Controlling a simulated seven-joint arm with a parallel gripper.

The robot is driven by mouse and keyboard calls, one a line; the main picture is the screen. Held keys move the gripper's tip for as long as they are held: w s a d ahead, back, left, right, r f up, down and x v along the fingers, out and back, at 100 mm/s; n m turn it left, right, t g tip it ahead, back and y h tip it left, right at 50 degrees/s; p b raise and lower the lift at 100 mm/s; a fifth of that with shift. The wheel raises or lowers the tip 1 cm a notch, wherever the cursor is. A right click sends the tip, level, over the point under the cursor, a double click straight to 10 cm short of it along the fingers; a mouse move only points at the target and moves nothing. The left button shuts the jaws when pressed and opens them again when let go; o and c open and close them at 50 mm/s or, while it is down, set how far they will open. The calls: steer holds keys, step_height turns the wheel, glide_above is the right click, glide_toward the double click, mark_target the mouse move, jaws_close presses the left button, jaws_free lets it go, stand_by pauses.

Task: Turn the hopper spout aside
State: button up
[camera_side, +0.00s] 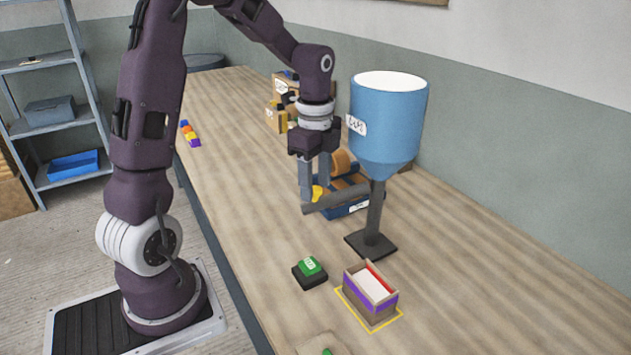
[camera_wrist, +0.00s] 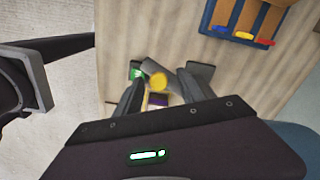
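The blue hopper (camera_side: 388,120) stands on a dark post and base plate (camera_side: 371,244) on the bench. Its grey spout (camera_side: 345,199) is a tube reaching left from the post, with a yellow knob (camera_side: 318,192) near its outer end. In the wrist view the spout (camera_wrist: 160,66) shows beyond the knob (camera_wrist: 158,81). My gripper (camera_side: 315,189) points down over that end, with one finger on each side of the knob. In the wrist view my gripper (camera_wrist: 159,84) is open, its fingers apart with gaps beside the knob. Whether either finger touches it is unclear.
A wooden box (camera_side: 371,301) with a purple band sits in a yellow outline in front of the hopper. A green button (camera_side: 310,266) on a black base is left of it. A blue tray (camera_side: 344,209) of parts is close behind the spout. The front-left bench is mostly clear.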

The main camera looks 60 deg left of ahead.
step_height(320, 180, up, 7)
steer(key=shift+f, duration=0.1)
stand_by(0.4)
steer(key=shift+s+d+r, duration=0.1)
steer(key=shift+r, duration=0.1)
steer(key=s+d+r+n+t, duration=0.1)
steer(key=s+d+n+t, duration=0.1)
steer(key=s+d+n, duration=0.4)
steer(key=s+d+r+n+t, duration=0.2)
steer(key=s+d+n, duration=0.5)
steer(key=s, duration=0.4)
steer(key=shift+s+d+r+t, duration=0.25)
steer(key=shift+s+t, duration=0.1)
steer(key=shift+t, duration=0.45)
